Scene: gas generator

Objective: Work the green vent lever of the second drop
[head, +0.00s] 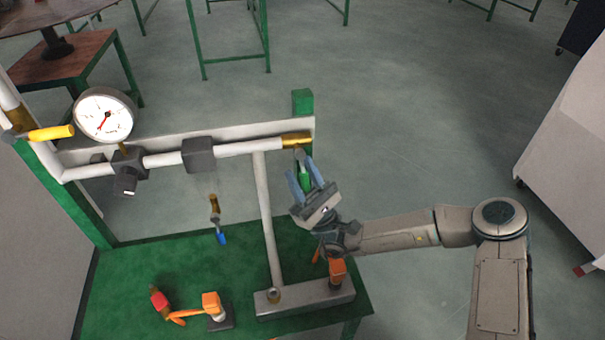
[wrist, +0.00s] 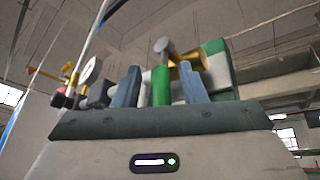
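The green vent lever (head: 304,176) hangs below the brass valve (head: 297,140) at the right end of the white pipe. My gripper (head: 304,174) is open around it, one blue-grey finger on each side. The wrist view shows the green lever (wrist: 161,86) upright between the fingers of my gripper (wrist: 160,68), with a visible gap on both sides. The brass valve (wrist: 186,56) shows just beyond the fingertips there. The lever's lower end is hidden by the gripper body.
A blue-handled lever (head: 221,237) hangs left of the vertical pipe (head: 267,215). A pressure gauge (head: 105,114) and yellow lever (head: 52,132) are at upper left. Orange-handled parts (head: 211,303) sit on the green bench (head: 170,265). The floor to the right is clear up to a white cabinet (head: 570,150).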

